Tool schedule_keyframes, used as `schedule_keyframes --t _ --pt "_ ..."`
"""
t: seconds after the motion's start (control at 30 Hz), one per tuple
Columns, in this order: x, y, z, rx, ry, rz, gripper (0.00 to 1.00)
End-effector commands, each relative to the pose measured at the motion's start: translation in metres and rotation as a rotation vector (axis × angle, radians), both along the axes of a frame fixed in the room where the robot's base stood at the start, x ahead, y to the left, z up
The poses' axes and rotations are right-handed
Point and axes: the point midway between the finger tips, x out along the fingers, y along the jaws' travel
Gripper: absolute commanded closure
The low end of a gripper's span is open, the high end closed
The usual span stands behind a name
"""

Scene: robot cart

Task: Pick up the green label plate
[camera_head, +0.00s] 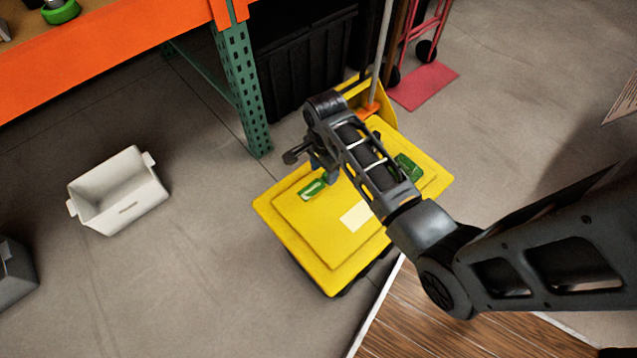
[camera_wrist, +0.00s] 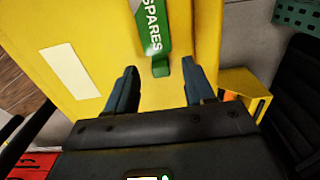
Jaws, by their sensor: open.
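The green label plate (camera_wrist: 152,32) reads "SPARES" in white and lies on the yellow cart top (camera_head: 290,225). The near end of the plate, with a small green tab, lies just beyond and between the fingertips. Nothing is between the fingers.
A second green item (camera_head: 409,167) lies on the cart behind my arm. A white label (camera_head: 356,216) is on the cart top. A white bin (camera_head: 120,190) stands on the floor at left. A green rack post (camera_head: 243,90) rises behind the cart. Open floor lies left of the cart.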

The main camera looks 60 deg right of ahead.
Motion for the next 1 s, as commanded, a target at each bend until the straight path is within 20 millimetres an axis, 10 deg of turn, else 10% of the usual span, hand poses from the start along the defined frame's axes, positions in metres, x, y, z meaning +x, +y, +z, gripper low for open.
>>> schedule_keyframes --t 0.37,1.0 --pt "0.000 0.001 -0.021 0.000 -0.001 0.001 0.47" --pt "0.000 0.001 -0.022 0.001 0.000 0.001 1.00"
